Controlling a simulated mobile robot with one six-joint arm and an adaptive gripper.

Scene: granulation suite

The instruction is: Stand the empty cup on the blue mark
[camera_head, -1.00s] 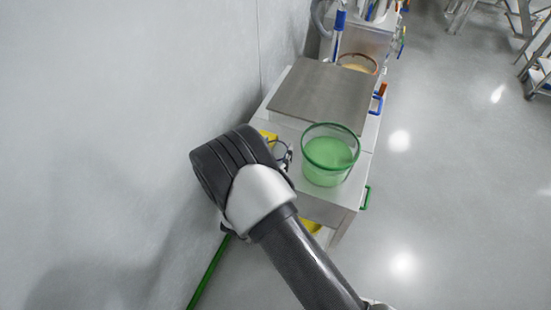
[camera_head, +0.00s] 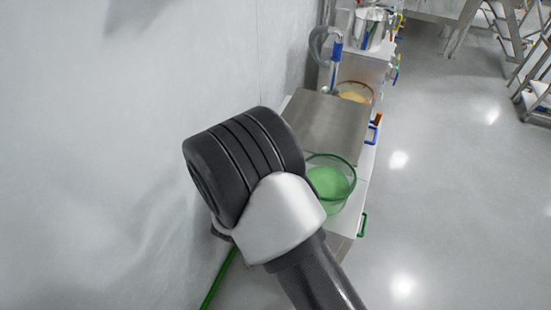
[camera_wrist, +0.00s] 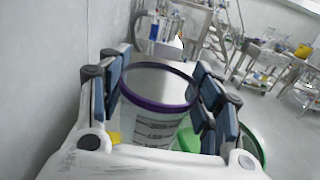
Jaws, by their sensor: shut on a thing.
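A clear cup (camera_wrist: 158,128) with a purple rim and printed measuring lines stands between the fingers of my gripper (camera_wrist: 158,85) in the wrist view. The fingers, with blue-grey pads, are shut on its sides. I see no contents in it. In the head view my own arm hides the gripper and the cup. I cannot make out the blue mark in either view.
A green-rimmed bucket with green contents (camera_head: 328,182) stands on the bench, partly behind my arm; it also shows in the wrist view (camera_wrist: 250,148). A bare grey steel plate (camera_head: 325,125) lies beyond it. The wall (camera_head: 100,150) is close on the left; open floor (camera_head: 440,200) lies right.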

